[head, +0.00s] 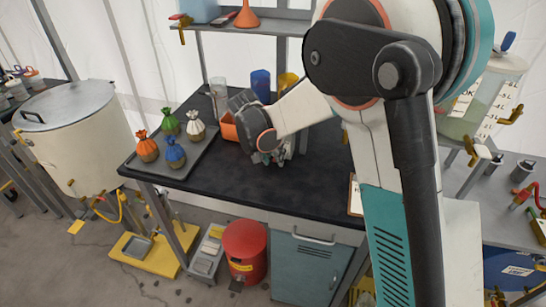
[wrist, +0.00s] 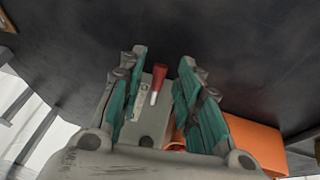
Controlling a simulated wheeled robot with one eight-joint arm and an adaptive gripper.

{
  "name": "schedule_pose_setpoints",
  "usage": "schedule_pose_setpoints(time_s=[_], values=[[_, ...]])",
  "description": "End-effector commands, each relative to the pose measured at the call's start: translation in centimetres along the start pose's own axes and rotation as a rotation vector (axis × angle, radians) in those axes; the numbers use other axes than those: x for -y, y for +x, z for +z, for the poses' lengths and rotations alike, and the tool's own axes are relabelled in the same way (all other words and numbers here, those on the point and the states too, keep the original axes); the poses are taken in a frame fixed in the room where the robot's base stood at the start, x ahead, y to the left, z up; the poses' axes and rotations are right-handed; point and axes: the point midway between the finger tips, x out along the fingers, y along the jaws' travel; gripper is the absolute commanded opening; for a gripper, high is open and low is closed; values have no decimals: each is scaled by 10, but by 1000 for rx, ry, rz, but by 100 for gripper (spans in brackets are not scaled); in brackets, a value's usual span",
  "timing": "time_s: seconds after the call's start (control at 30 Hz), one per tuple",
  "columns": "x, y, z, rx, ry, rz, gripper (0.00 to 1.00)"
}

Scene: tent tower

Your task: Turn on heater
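My gripper (wrist: 163,58) is open, its two teal-padded fingers apart. In the wrist view, a small lever with a red handle (wrist: 159,76) and a whitish lower end shows between the fingers, in front of a grey plate (wrist: 150,120). I cannot tell whether the fingers touch it. In the head view, my gripper (head: 268,156) is low over the black worktable (head: 240,185), beside an orange container (head: 229,127). My arm and gripper hide the lever there. No part is clearly marked as the heater, and its on or off state cannot be told.
The orange container (wrist: 258,143) is close to the right finger. A grey tray (head: 185,178) with several tied sacks lies left on the table. Cups stand behind, under a shelf (head: 235,24). A large pale tank (head: 75,135) stands at left. The table's front is clear.

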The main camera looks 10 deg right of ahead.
Motion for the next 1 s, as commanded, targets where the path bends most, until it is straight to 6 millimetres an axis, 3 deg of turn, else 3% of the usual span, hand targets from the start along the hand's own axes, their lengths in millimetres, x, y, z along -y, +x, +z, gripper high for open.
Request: schedule_pose_setpoints(time_s=[0.17, 0.3, 0.67, 1.0], values=[[0, 0, 0, 0, 0, 0, 29], [0, 0, 0, 0, 0, 0, 0], [0, -2, -1, 21, -3, 1, 0], [-2, -10, -7, 204, -38, 4, 0]])
